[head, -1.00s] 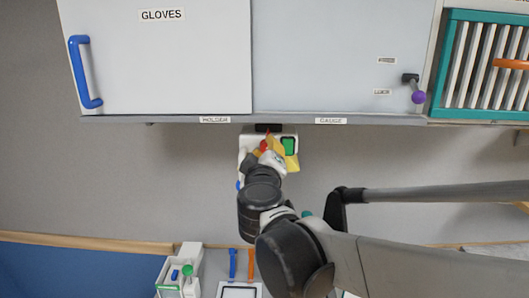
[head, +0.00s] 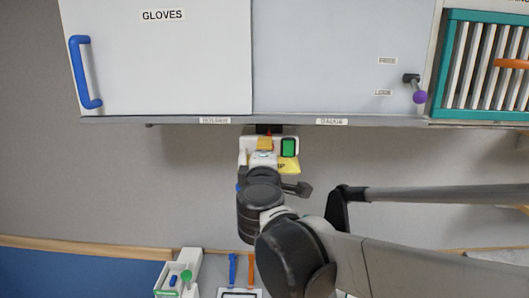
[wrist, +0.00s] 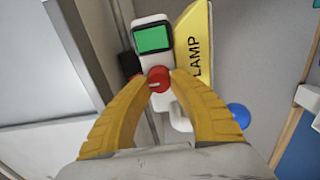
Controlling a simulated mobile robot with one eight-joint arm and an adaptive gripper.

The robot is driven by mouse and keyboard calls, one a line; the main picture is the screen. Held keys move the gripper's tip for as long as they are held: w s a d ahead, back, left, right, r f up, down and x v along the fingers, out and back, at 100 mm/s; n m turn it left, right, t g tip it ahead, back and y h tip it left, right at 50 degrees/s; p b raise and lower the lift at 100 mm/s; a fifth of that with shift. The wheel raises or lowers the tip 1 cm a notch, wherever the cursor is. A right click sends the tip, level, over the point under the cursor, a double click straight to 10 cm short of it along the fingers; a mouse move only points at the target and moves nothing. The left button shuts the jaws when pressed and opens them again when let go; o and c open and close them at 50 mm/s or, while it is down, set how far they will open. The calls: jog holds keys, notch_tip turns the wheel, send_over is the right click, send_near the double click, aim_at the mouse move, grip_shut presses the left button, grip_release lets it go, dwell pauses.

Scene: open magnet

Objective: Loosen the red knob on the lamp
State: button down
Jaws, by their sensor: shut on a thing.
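The lamp (wrist: 153,20) is a white wall device with a green screen (wrist: 154,38) and a yellow plate marked LAMP (wrist: 196,60). In the head view the lamp (head: 245,146) is under the cabinet shelf, with its green screen (head: 288,147) at right. The red knob (wrist: 159,79) sits just below the screen in the wrist view. My gripper (wrist: 159,82) has its yellow fingers shut on the knob, one on each side. In the head view my gripper (head: 265,144) covers the knob.
A blue round part (wrist: 239,115) is beside the lamp in the wrist view. Above the lamp are a white GLOVES door (head: 160,60) with a blue handle and a grey panel (head: 330,55) with a purple-tipped lever (head: 418,97). A white box (head: 178,275) is below left.

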dwell(0.5)
jog(key=c, duration=1.4)
grip_release()
jog(key=shift+w, duration=0.1)
jog(key=s, duration=1.2)
jog(key=shift+a, duration=0.2)
jog(key=shift+f, duration=0.1)
